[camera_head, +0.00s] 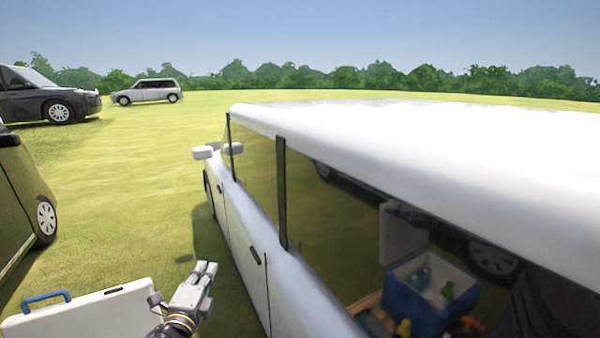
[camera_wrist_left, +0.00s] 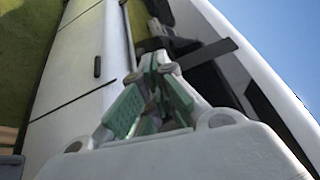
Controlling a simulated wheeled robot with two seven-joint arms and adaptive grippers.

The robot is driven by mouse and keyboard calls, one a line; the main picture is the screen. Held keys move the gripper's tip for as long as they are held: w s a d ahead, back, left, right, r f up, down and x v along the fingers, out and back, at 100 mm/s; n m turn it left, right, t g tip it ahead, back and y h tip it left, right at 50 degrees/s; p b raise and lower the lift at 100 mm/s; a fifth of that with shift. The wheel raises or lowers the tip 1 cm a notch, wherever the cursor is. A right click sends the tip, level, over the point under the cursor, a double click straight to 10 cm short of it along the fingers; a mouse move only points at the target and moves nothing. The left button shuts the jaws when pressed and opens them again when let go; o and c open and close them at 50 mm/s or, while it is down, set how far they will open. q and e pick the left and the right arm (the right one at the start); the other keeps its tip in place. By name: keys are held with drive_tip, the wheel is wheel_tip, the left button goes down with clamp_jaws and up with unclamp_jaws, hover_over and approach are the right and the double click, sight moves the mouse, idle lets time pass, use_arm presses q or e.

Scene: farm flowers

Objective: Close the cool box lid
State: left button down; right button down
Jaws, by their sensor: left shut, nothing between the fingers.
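A blue cool box (camera_head: 415,309) with several bottles in it shows through the white car's side window opening. A pale upright panel (camera_head: 402,232) stands just behind it and looks like its raised lid. My left gripper (camera_head: 206,268) is left of the car, outside it and well apart from this box. Its fingers are shut and empty; they also show in the left wrist view (camera_wrist_left: 155,62), with the car side behind them. A white flat lid-like top (camera_head: 85,316) with a blue handle (camera_head: 46,297) lies at the lower left, partly behind my left wrist. My right gripper is out of view.
The white car (camera_head: 262,235) fills the right side, its roof (camera_head: 430,140) hiding part of the space beyond. A dark car (camera_head: 25,200) stands at the left edge. Open grass (camera_head: 150,190) lies between them. More cars (camera_head: 148,91) are farther back.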

use_arm(q)
drive_tip(key=s+a+f+n+g+y, duration=0.1)
drive_tip(key=s+f+n+g, duration=0.35)
drive_tip(key=f, duration=0.25)
drive_tip(key=s+a+f+n+g+y, duration=0.1)
drive_tip(key=s+f+n+g, duration=0.2)
drive_tip(key=s+f+n, duration=0.3)
drive_tip(key=s+d+f+n+g+h, duration=0.1)
drive_tip(key=s+d+f+n+g, duration=0.1)
drive_tip(key=s+f+n+g, duration=0.45)
drive_tip(key=s+d+f+n+g+h, duration=0.1)
drive_tip(key=s+d+f, duration=0.15)
drive_tip(key=s, duration=0.65)
wheel_tip(320, 180, down, 34)
drive_tip(key=s+g, duration=0.1)
drive_tip(key=s, duration=0.2)
drive_tip(key=s+a+f, duration=0.2)
drive_tip(key=s+f, duration=0.7)
drive_tip(key=s, duration=0.2)
drive_tip(key=s+a+f+g, duration=0.1)
drive_tip(key=s+a+f, duration=0.1)
drive_tip(key=s+f, duration=0.8)
drive_tip(key=shift+s+a+f+m, duration=0.15)
drive_tip(key=shift+s+f+m, duration=0.15)
drive_tip(key=shift+s, duration=0.1)
